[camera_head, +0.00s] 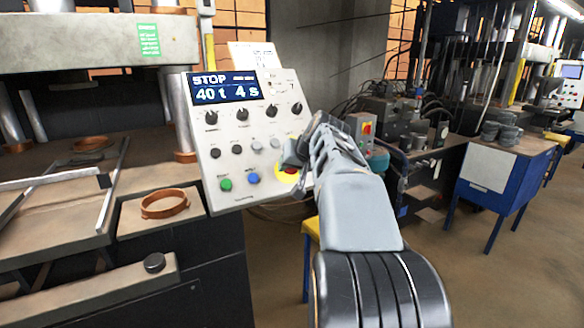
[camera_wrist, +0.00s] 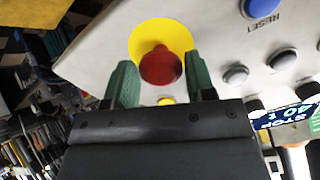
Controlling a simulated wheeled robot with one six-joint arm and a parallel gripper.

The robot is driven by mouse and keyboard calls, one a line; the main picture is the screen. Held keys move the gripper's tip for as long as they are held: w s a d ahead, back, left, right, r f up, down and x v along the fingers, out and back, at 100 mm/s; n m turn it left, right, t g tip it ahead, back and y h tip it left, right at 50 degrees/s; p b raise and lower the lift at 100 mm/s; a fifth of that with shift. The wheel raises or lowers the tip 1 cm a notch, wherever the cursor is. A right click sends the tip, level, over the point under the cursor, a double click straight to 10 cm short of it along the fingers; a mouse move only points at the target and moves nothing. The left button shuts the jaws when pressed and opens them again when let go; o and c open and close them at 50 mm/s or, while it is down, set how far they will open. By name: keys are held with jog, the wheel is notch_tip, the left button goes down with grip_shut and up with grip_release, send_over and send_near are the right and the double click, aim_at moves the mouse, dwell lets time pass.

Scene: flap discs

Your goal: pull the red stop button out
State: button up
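The red stop button (camera_wrist: 161,66) sits on a yellow round plate (camera_wrist: 148,36) on the pale control panel in the wrist view. In the head view the button (camera_head: 288,170) shows at the panel's lower right, partly hidden by my gripper (camera_head: 293,156). In the wrist view my gripper (camera_wrist: 160,66) has its two green fingers apart, one on each side of the red button. A narrow gap seems to show beside the button; I cannot tell whether a finger touches it.
The control panel (camera_head: 222,135) has a lit display (camera_head: 225,87) reading STOP, several black knobs, a green button (camera_head: 226,184) and a blue button (camera_head: 253,179). A press stands left with a copper-coloured ring (camera_head: 163,205). A blue cart (camera_head: 495,180) stands right.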

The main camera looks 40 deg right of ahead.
jog(key=shift+o, duration=1.4)
jog(key=v, duration=1.3)
jog(key=shift+s+r+p, duration=0.25)
jog(key=shift+s+p, duration=0.05)
jog(key=shift+p, duration=0.1)
notch_tip(320, 180, down, 13)
jog(key=a+m+g+p, duration=0.1)
jog(key=a+g+p, duration=0.2)
jog(key=s+a+f+n+g+p, duration=0.1)
jog(key=s+a+f+n+p, duration=0.2)
jog(key=a, duration=0.6)
jog(key=s+a+f+n+g+y+p, duration=0.1)
jog(key=s+a+f+n+p, duration=0.2)
jog(key=a, duration=0.7)
notch_tip(320, 180, down, 2)
jog(key=shift+s+a+n+g, duration=0.25)
jog(key=shift+s+n+g, duration=0.2)
jog(key=shift+n, duration=0.15)
